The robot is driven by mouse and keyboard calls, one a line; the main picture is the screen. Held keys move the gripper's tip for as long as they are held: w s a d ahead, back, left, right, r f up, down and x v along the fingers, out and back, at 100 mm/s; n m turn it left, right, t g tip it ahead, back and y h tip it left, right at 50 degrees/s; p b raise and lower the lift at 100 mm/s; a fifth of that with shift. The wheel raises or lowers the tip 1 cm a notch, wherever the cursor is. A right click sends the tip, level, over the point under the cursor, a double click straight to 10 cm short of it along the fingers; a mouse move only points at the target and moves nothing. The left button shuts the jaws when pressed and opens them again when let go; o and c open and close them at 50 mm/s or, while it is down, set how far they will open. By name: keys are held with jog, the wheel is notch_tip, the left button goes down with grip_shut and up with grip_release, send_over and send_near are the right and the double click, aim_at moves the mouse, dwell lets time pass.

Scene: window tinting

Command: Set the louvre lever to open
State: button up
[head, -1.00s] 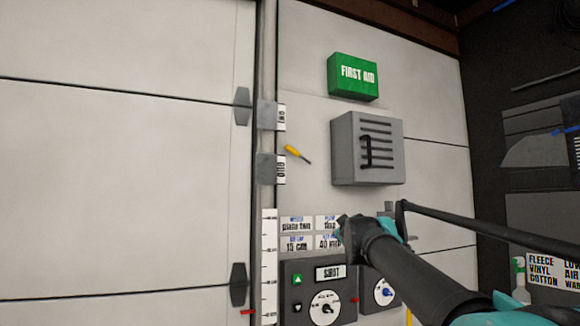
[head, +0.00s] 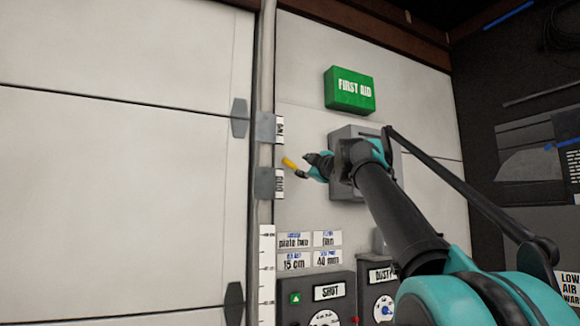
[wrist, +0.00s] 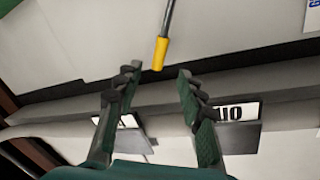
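The louvre lever (head: 289,162) has a yellow grip and a thin dark rod; it sticks out on the pale wall, tilted, between two grey label plates. In the wrist view its yellow grip (wrist: 160,54) lies just beyond and between my fingertips. My gripper (head: 304,168) is beside the lever's right side in the head view, hiding part of the rod. In the wrist view my gripper (wrist: 160,76) is open, with nothing between the fingers. The upper plate (head: 266,127) and lower plate (head: 265,183) carry sideways lettering that I cannot read surely.
A grey vented box (head: 345,190) stands behind my wrist, partly hidden. A green first aid box (head: 349,90) hangs above it. Below are control boxes, one marked SHUT (head: 329,292). The large pale panel (head: 110,190) at left is clear.

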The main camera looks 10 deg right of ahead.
aim_at(291, 165)
jog(key=x, duration=1.1)
jog(key=shift+w, duration=0.3)
grip_shut()
